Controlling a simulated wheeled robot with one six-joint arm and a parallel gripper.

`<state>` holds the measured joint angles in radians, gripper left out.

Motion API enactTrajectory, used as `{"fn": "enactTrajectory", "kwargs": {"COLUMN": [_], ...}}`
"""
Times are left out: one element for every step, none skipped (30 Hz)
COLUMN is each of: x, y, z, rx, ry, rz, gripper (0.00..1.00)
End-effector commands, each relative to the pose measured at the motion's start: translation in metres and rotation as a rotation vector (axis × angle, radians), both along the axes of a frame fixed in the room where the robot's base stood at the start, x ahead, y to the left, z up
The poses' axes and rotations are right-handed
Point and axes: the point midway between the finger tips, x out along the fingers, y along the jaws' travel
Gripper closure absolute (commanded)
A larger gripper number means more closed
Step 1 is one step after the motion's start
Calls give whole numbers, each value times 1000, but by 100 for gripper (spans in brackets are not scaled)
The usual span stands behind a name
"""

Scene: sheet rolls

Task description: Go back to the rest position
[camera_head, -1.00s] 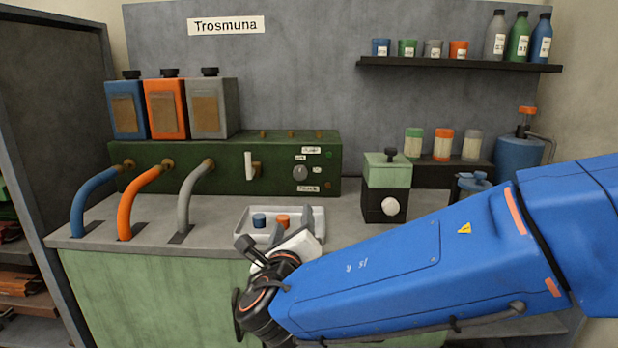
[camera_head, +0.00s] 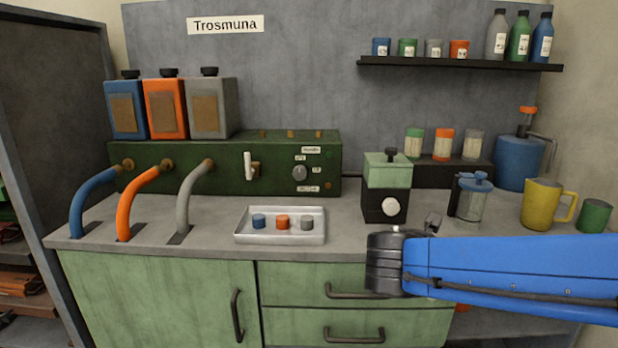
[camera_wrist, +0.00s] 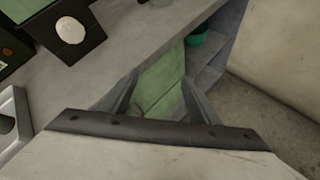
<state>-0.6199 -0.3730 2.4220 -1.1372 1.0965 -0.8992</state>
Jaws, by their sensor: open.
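My gripper (camera_wrist: 165,98) shows in the wrist view with its two fingers apart and nothing between them. Beyond the fingers are the counter's front edge and the green cabinet side. In the head view my blue arm reaches in from the right, and its dark wrist is in front of the drawers, below the black and green grinder-like box (camera_head: 385,189). The gripper itself is mostly hidden behind the wrist there. A white tray (camera_head: 246,237) on the counter holds a blue, an orange and a grey cap, clear of my arm.
A lidded glass jar (camera_head: 470,204), a yellow mug (camera_head: 541,204) and a green cup (camera_head: 594,216) stand on the counter at right, behind my arm. Three hoses (camera_head: 137,198) enter the counter at left. A shelf (camera_head: 460,64) holds small pots and bottles.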

Motion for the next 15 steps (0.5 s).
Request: {"fn": "enactTrajectory", "kwargs": {"x": [-13, -21, -32, -40, -48, -58, -66, -74, -84, -92, -99, -108, -115, -122, -130], "y": [-18, -25, -35, -41, -46, -52, -56, -60, -63, -65, -67, -68, -68, -68, -67], "z": [-6, -10, -16, -21, -25, -30, -34, -37, -42, -46, -49, -53, -55, -57, -60], "rx": [91, 147, 221, 275, 332, 404, 459, 513, 585, 638, 691, 761, 815, 867, 936], "ry": [-11, -18, -27, -36, -45, -59, -71, -82, -99, -112, -125, -145, -160, -176, -196], "rz": [-90, -143, -215, -269, -323, -396, -451, -507, -581, -637, -693, -767, -822, -878, -953], "gripper": [44, 44, 44, 44, 44, 44, 44, 44, 44, 44, 44, 44, 44, 44, 44]}}
